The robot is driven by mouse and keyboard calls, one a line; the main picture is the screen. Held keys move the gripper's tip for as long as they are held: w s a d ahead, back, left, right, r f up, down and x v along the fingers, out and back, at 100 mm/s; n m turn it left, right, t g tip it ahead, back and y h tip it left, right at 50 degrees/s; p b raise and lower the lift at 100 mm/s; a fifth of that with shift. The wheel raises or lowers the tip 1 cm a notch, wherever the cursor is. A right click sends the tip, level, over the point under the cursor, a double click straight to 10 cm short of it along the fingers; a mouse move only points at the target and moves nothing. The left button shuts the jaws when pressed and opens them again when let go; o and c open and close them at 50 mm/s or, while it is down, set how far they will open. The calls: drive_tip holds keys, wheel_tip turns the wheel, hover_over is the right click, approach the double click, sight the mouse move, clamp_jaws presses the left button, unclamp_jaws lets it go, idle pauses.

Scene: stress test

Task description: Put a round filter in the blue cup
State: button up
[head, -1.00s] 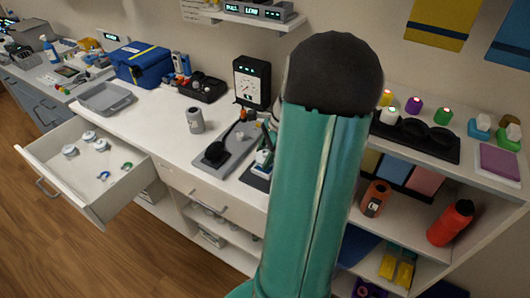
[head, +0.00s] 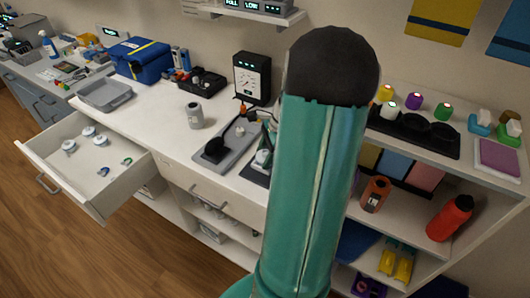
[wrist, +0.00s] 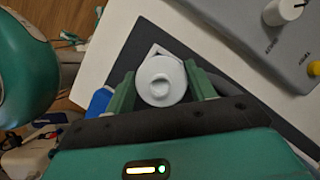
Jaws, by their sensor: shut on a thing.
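In the wrist view my gripper (wrist: 157,85) has its two green fingers closed on the sides of a white round piece (wrist: 160,82) with a raised centre and a pointed tip on its far side. It looks like a round filter, but I cannot be sure. It is over or beside a dark mat. A blue object (wrist: 98,103) shows partly beside the left finger; I cannot tell whether it is the blue cup. In the head view several small round pieces (head: 88,131) lie in the open drawer (head: 125,190).
A grey canister (head: 194,116) stands on the white counter left of a grey tray (head: 226,160). A black gauge box (head: 252,78) stands behind. A blue case (head: 141,62) and a grey bin (head: 104,96) are at the left. The counter's front left part is clear.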

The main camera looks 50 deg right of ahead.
drive_tip(key=o, duration=1)
drive_tip(key=shift+o, duration=0.2)
drive_tip(key=shift+r, duration=0.15)
drive_tip(key=v, duration=1.3)
drive_tip(key=shift+s+d+r, duration=0.15)
drive_tip(key=shift+r, duration=0.05)
